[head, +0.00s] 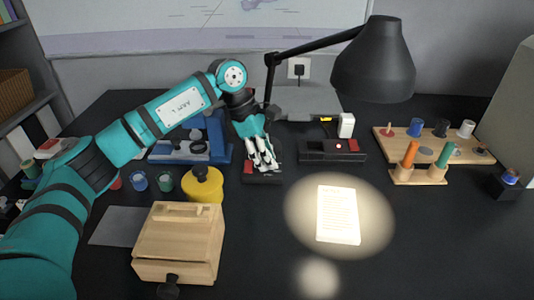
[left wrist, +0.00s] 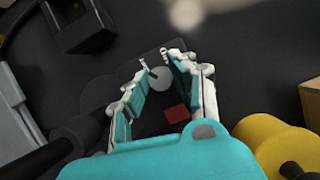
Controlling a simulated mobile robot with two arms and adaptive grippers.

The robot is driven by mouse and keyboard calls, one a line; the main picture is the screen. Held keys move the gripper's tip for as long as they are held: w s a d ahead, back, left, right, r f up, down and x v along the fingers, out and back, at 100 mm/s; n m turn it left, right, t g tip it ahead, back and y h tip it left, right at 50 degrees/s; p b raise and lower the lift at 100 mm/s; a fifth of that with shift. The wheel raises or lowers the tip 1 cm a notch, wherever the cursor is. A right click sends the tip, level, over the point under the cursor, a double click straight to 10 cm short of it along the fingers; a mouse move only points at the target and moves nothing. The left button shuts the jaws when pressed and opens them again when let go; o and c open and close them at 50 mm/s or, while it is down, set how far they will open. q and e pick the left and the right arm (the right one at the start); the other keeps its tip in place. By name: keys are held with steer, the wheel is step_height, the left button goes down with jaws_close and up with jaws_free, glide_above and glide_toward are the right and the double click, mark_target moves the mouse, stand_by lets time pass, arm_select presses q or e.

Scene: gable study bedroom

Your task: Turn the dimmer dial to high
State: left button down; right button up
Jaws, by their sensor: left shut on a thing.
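The dimmer (head: 262,178) is a small black box with a red patch, on the dark desk below the lamp. In the left wrist view its red patch (left wrist: 177,113) and pale grey round dial (left wrist: 158,77) show between my fingers. My left gripper (head: 266,163) points down onto the dimmer and is shut on the dial; in the left wrist view the fingertips (left wrist: 155,60) sit close about it. The fingers hide most of the dial in the head view, and I cannot read its setting. My right gripper is not in view.
The black desk lamp (head: 374,62) throws a bright pool of light on a white sheet (head: 338,214). A yellow pot (head: 204,187) and wooden box (head: 180,243) stand left of the dimmer.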

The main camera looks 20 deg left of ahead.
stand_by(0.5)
arm_select(q)
steer(key=c, duration=1.1)
jaws_free()
steer(key=shift+r, duration=0.1)
step_height(320, 180, up, 10)
steer(key=shift+c, duration=0.4)
